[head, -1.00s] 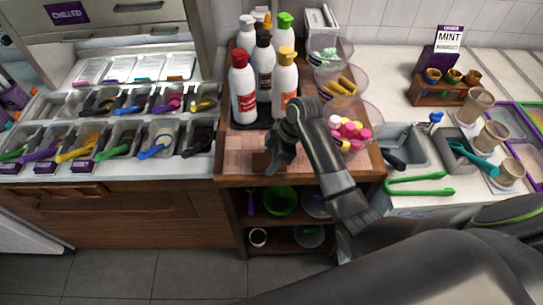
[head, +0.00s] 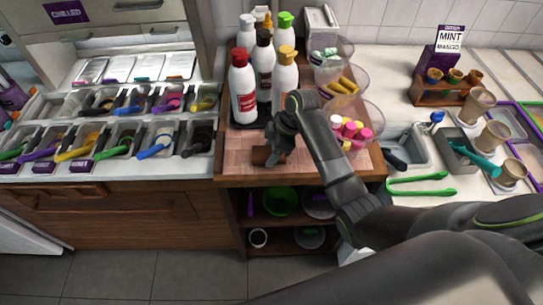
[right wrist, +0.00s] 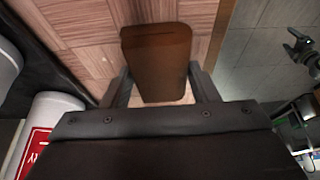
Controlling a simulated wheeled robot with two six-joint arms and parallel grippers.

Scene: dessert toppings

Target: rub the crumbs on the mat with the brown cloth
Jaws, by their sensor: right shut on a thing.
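The brown cloth (head: 262,156) is a thick folded block on the tiled, pinkish-brown mat (head: 237,143) at the front of the wooden counter. My right gripper (head: 273,156) is shut on the cloth, low over the mat. In the right wrist view the cloth (right wrist: 157,50) sits between the two fingers, with the mat (right wrist: 85,25) beyond it. I cannot make out crumbs on the mat. A dark jointed part, likely my left gripper (right wrist: 302,50), shows at the right wrist view's upper right; its jaws are unclear.
Several bottles stand on a black tray behind the mat, a red-labelled bottle (head: 243,90) nearest. Clear bowls of toppings, one with pink and yellow pieces (head: 350,130), stand to the right. Topping bins with scoops (head: 117,140) fill the left counter. The mat's left part is free.

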